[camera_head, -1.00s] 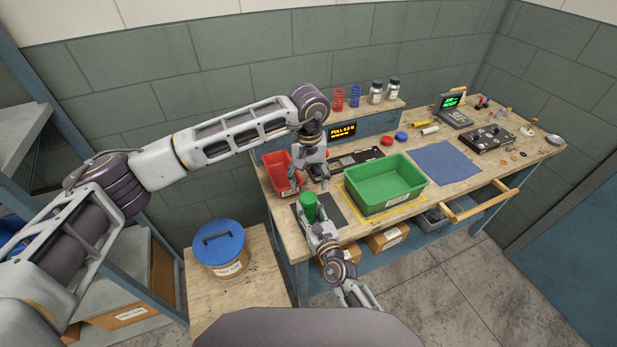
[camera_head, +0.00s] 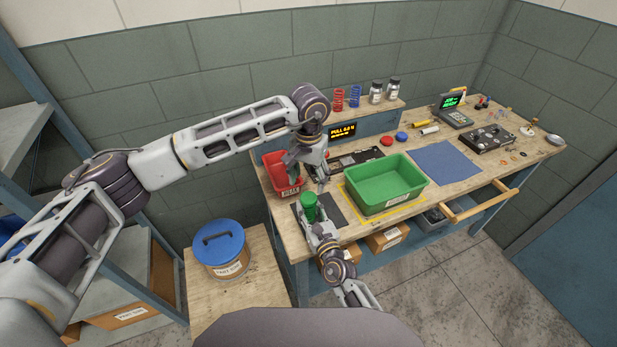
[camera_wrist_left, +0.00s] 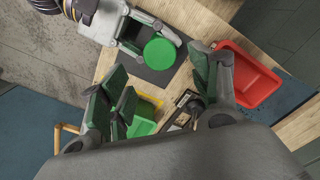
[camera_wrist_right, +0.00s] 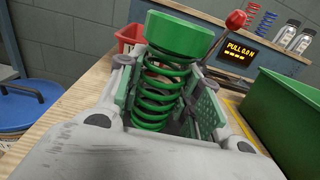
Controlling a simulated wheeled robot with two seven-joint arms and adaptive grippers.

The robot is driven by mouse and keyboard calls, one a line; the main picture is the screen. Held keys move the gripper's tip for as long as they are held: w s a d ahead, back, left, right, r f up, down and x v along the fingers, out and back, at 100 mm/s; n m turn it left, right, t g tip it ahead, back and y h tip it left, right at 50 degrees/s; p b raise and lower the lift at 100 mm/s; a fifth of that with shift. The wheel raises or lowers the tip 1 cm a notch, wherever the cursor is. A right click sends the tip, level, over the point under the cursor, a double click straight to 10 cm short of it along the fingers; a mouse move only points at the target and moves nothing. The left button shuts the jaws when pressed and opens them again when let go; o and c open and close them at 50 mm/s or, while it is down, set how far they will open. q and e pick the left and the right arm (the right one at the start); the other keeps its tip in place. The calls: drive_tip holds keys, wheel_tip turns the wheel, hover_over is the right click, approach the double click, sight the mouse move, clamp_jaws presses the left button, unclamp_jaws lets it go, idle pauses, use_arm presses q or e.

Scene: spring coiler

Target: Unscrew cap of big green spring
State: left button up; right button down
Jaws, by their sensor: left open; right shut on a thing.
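The big green spring (camera_wrist_right: 158,98) stands upright on the bench, with a wide green cap (camera_wrist_right: 185,35) on its top end. The cap also shows from above in the left wrist view (camera_wrist_left: 159,54) and in the head view (camera_head: 309,201). My right gripper (camera_wrist_right: 166,90) is shut on the spring's coils, below the cap. My left gripper (camera_head: 307,176) is open and empty above and behind the cap. In the left wrist view its fingers (camera_wrist_left: 160,78) are spread, and the cap lies beyond them, apart from them.
A green bin (camera_head: 385,184) stands right of the spring. A red bin (camera_head: 280,172) is behind and left. A display (camera_head: 342,130) and a shelf with small springs and jars are at the back. A blue mat (camera_head: 446,163) lies bare on the right.

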sight(309, 197)
use_arm(q)
drive_tip(key=shift+f, duration=0.15)
drive_tip(key=shift+f, duration=3.9)
drive_tip(key=c, duration=1.1)
